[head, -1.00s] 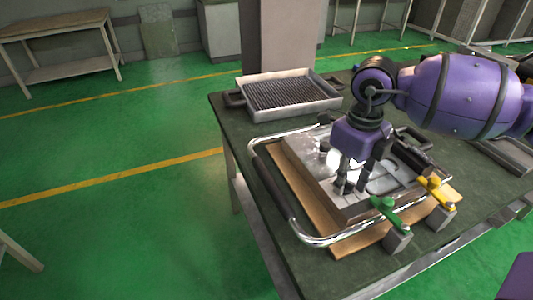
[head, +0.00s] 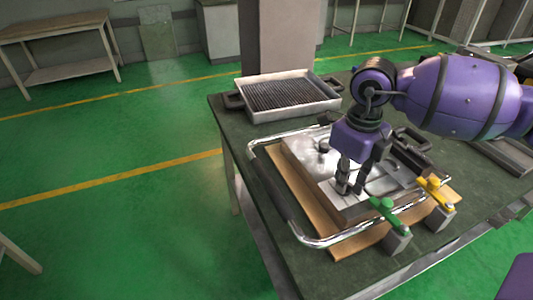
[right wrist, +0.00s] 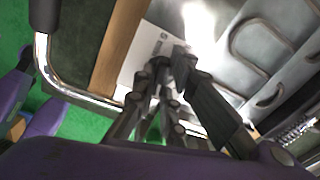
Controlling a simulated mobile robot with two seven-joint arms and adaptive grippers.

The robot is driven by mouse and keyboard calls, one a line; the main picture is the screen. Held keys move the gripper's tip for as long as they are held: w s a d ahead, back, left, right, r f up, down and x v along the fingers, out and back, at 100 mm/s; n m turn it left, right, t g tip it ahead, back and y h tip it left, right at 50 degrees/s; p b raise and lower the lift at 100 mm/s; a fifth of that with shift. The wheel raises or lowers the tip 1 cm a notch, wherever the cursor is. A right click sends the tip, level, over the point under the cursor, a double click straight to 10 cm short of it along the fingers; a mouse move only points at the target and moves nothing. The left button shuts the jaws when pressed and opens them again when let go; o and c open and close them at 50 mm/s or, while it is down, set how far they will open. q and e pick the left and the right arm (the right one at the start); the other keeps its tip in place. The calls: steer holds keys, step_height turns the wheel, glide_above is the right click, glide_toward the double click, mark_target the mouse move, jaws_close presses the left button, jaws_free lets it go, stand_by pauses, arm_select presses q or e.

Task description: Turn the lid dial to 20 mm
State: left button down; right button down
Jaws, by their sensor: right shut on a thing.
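A flat grey metal lid (head: 312,150) lies on a brown board on the dark table, inside a chrome tube frame (head: 318,241). My right gripper (head: 348,189) points down at the lid's near part, its fingers close together. The right wrist view also shows its fingertips (right wrist: 166,64) against a pale plate (right wrist: 150,42) with small dark marks too blurred to read. The fingers are shut on the lid dial, which they hide, so its setting cannot be read. My left gripper is not in view.
A green clamp lever (head: 388,212) and a yellow clamp lever (head: 435,190) stand at the lid's near right edge. A ribbed metal tray (head: 290,112) with dark handles sits at the back of the table. The green floor on the left is open.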

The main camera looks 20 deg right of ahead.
steer(key=shift+a, duration=0.15)
stand_by(0.4)
steer(key=c, duration=1.8)
jaws_free()
steer(key=shift+c, duration=0.2)
steer(key=shift+r, duration=0.4)
step_height(320, 180, up, 11)
steer(key=shift+r, duration=0.15)
steer(key=shift+c, duration=0.4)
